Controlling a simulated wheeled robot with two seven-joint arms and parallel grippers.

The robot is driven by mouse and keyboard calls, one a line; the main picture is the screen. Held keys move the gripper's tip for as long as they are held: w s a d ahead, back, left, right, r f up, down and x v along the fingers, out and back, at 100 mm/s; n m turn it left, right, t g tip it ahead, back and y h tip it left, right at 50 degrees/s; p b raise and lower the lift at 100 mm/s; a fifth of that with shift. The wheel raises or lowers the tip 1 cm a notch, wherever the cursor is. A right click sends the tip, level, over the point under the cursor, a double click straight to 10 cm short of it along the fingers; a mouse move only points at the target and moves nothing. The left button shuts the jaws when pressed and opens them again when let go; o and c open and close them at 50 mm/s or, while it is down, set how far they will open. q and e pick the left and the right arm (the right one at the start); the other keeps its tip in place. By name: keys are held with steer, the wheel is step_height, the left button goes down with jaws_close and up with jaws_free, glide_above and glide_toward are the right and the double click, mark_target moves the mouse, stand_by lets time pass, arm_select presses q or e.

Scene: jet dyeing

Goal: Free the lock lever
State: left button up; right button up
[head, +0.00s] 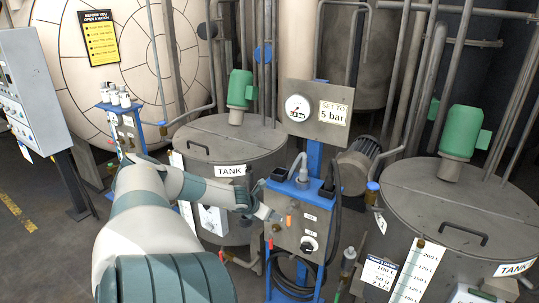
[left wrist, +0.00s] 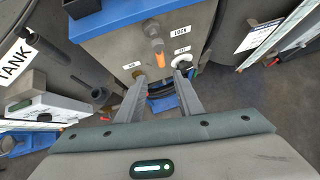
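The lock lever (left wrist: 157,46) is a small orange-tipped handle on the front of a grey control box (left wrist: 110,48), beside a label reading LOCK (left wrist: 182,30). It also shows in the head view as a small orange spot (head: 289,221). My left gripper (left wrist: 160,80) is open, its two fingers apart in front of the box with nothing held between them. In the head view my left gripper (head: 268,214) is at the left part of the box front. The lever lies ahead of the fingertips; I cannot tell whether they touch anything. My right gripper is not in view.
A dark round knob (head: 308,246) sits on the box front below the lever. A gauge panel (head: 318,112) marked "SET TO 5 bar" stands above. Tanks flank the box on the left (head: 205,150) and right (head: 455,215). Dark hoses (head: 290,285) hang below.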

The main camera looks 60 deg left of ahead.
arm_select(q)
steer(key=shift+v, duration=0.8)
steer(key=shift+r, duration=0.1)
stand_by(0.3)
